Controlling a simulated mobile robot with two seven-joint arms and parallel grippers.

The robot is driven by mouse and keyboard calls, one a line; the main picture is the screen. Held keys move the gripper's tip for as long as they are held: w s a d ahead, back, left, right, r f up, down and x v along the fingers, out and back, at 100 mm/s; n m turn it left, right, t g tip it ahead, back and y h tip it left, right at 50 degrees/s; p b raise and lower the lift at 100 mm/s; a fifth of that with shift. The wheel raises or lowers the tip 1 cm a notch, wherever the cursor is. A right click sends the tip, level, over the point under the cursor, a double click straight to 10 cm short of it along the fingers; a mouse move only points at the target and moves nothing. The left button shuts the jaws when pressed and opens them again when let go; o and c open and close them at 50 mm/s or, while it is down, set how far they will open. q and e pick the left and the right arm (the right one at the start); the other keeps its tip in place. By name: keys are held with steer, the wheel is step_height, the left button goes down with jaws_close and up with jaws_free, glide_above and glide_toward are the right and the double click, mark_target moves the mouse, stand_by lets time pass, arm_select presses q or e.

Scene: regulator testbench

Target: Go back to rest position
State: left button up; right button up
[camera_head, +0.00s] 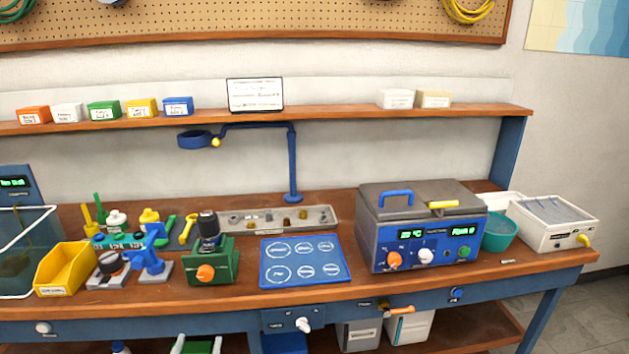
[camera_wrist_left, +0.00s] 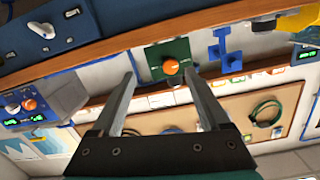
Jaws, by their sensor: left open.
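My left gripper (camera_wrist_left: 160,77) shows in the left wrist view with its two grey fingers spread wide apart and nothing between them. Past the fingertips stands the green fixture (camera_wrist_left: 168,62) with an orange knob, apart from the fingers. The same green fixture (camera_head: 212,258) is on the bench in the head view. In the head view, at most pale tips at the bottom edge could be my left gripper; I cannot tell. My right gripper is in neither view.
The wooden bench (camera_head: 380,291) holds a yellow bin (camera_head: 65,268), a blue mat (camera_head: 303,261), a grey-and-blue heated box (camera_head: 422,225), a teal bowl (camera_head: 499,232) and a white bath (camera_head: 552,222). A blue stand (camera_head: 293,165) rises behind. An orange handle (camera_head: 399,310) sticks out below the front edge.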

arm_select(q)
steer(key=s+d+f+g+h+b, duration=0.1)
steer(key=s+d+f+g, duration=0.3)
steer(key=f, duration=0.5)
steer(key=s+d+f+m+g+h, duration=0.1)
steer(key=s+f, duration=0.5)
steer(key=f, duration=0.3)
steer(key=s+d+f+g+h+b, duration=0.1)
steer(key=s+d+f+g, duration=0.2)
steer(key=s+f, duration=0.45)
steer(key=s+f+g, duration=0.2)
steer(key=s+f, duration=0.2)
steer(key=s, duration=0.4)
steer(key=s+f+m+g+b, duration=0.1)
steer(key=s+f+g, duration=0.2)
steer(key=s+f, duration=0.2)
steer(key=s+f+g, duration=0.2)
steer(key=s+f, duration=0.2)
steer(key=s, duration=0.7)
steer(key=shift+s+f+m+g, duration=0.15)
steer(key=shift+f+m+g, duration=0.15)
steer(key=shift+d, duration=0.1)
